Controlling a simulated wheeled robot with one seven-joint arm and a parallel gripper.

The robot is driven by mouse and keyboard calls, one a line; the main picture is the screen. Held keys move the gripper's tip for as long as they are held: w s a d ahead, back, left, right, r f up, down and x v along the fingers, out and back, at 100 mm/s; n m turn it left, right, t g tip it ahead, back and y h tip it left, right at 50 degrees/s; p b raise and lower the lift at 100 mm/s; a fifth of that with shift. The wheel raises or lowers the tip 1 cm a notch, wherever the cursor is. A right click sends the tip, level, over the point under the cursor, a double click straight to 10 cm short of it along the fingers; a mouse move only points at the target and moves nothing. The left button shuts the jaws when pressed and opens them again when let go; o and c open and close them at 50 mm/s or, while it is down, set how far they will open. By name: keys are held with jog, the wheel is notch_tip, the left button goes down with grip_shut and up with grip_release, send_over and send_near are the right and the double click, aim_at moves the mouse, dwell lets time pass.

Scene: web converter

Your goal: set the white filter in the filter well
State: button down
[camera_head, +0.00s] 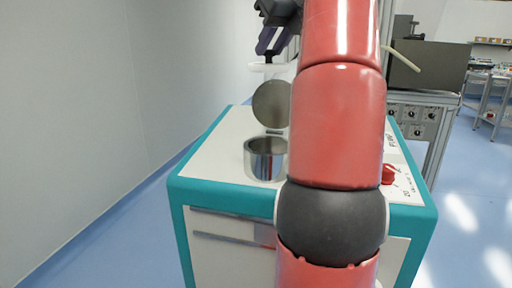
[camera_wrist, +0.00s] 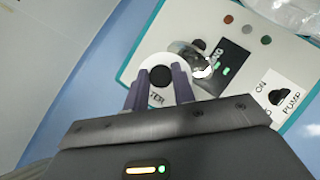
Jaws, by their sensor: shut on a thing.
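The white filter (camera_head: 268,68) hangs below my gripper (camera_head: 271,45) in the head view, seen nearly edge-on. In the wrist view the filter (camera_wrist: 154,66) is a white disc with a dark round centre, between the fingers of my gripper (camera_wrist: 160,80). My gripper is shut on it. The filter well is the open metal cup (camera_head: 265,160) on the cabinet top, with a round metal lid (camera_head: 272,105) standing up behind it. The filter is held above the lid and well, apart from both. My arm hides part of the cabinet to the right of the well.
The white cabinet top (camera_head: 215,150) has a teal rim. A red knob (camera_head: 389,174) is at its right. The wrist view shows a black pump knob (camera_wrist: 277,97) and small coloured buttons (camera_wrist: 247,30). A grey wall (camera_head: 80,100) is at left, with blue floor between.

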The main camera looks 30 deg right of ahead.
jog(key=shift+s+f, duration=0.2)
jog(key=shift+f, duration=0.45)
notch_tip(320, 180, down, 19)
jog(key=b, duration=0.9)
jog(key=shift+r, duration=0.2)
jog(key=c, duration=1.2)
grip_release()
jog(key=shift+o, duration=0.2)
jog(key=p+v, duration=0.3)
jog(key=v, duration=0.9)
